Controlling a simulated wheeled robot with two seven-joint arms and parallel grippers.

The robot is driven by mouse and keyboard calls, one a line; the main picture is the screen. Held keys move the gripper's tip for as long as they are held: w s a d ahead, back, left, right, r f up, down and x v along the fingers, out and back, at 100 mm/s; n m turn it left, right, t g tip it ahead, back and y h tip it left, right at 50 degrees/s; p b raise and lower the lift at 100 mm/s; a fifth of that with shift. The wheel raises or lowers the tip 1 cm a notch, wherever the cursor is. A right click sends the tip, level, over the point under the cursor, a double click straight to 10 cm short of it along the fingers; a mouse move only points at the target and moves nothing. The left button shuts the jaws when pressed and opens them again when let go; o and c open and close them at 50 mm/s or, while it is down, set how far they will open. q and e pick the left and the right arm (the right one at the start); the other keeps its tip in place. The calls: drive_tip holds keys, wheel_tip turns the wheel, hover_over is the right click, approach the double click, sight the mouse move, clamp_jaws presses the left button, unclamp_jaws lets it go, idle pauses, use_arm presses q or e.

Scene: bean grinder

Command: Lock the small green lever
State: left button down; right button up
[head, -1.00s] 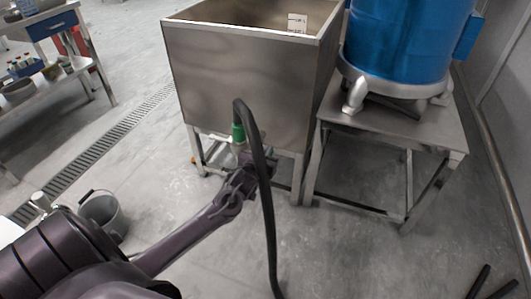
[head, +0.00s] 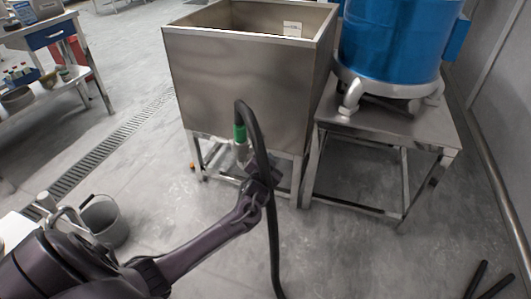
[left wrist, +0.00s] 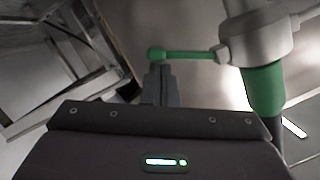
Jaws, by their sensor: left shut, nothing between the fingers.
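The small green lever (left wrist: 185,54) shows in the left wrist view. It sticks out to the left from the metal valve (left wrist: 258,38) and ends in a round green tip. My left gripper (left wrist: 160,80) is shut and empty, with its fingertips just below that tip in the picture; I cannot tell whether they touch it. In the head view, my left gripper (head: 262,168) is beside the valve under the steel tank, partly behind the black hose. The lever cannot be made out there. A green hose sleeve (head: 240,134) shows above the valve. My right gripper is not in view.
The steel tank (head: 235,80) stands on a frame. The black hose (head: 272,230) hangs down in front of my left gripper. A blue machine (head: 395,40) stands on a metal table (head: 430,130) to the right. A grey bucket (head: 104,222) sits on the floor at left.

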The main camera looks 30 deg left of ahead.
use_arm(q)
drive_tip(key=shift+s+a+f+m+t+y+b, duration=0.15)
drive_tip(key=shift+a+f+m+y, duration=0.3)
drive_tip(key=shift+f+m, duration=0.6)
drive_tip(key=shift+s+a+f+m+t+y+b, duration=0.1)
drive_tip(key=shift+a+f+m+y+b, duration=0.35)
drive_tip(key=shift+m, duration=0.95)
drive_tip(key=shift+s+a+f+m+t+y, duration=0.15)
drive_tip(key=shift+a+f+m, duration=0.4)
drive_tip(key=shift+f+m, duration=0.55)
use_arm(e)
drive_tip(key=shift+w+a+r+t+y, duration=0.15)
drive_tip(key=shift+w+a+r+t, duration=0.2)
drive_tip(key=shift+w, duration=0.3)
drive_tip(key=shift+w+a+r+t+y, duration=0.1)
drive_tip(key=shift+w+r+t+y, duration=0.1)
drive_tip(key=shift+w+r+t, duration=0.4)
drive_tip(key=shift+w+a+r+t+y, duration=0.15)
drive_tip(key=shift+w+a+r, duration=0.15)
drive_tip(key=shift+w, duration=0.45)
use_arm(q)
drive_tip(key=shift+w+r, duration=0.1)
drive_tip(key=shift+r, duration=0.05)
drive_tip(key=shift+d, duration=0.1)
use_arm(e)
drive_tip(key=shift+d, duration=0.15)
